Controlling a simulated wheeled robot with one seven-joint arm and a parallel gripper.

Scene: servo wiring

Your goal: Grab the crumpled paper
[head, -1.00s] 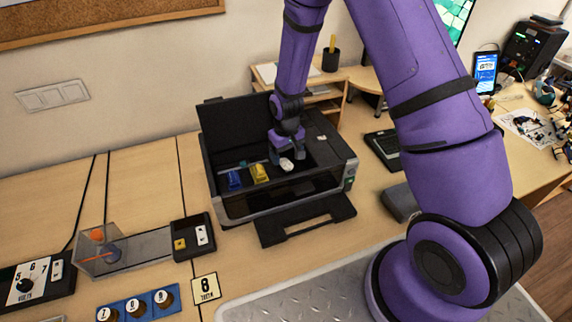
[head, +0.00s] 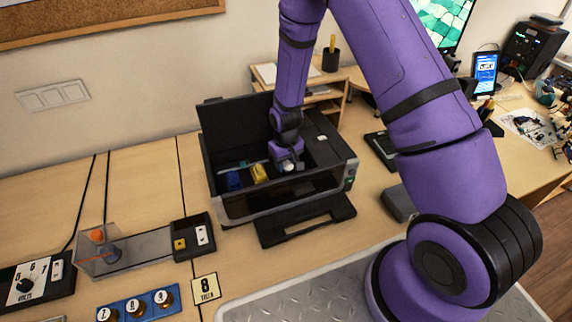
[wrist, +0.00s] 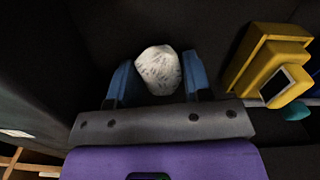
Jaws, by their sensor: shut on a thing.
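The crumpled paper (wrist: 158,70) is a whitish ball with dark marks. In the wrist view it sits between the two blue fingers of my gripper (wrist: 157,78), which is shut on it. In the head view the paper (head: 288,167) shows as a small white spot below my gripper (head: 287,164), inside the open black printer (head: 230,203). The lower parts of the fingers are hard to make out in the head view.
A yellow cartridge (wrist: 268,66) is close to the right of the fingers in the wrist view; a blue cartridge (head: 233,180) is left of it in the head view. The printer's raised lid (head: 232,125) stands behind. A black tray (head: 305,220) sticks out in front.

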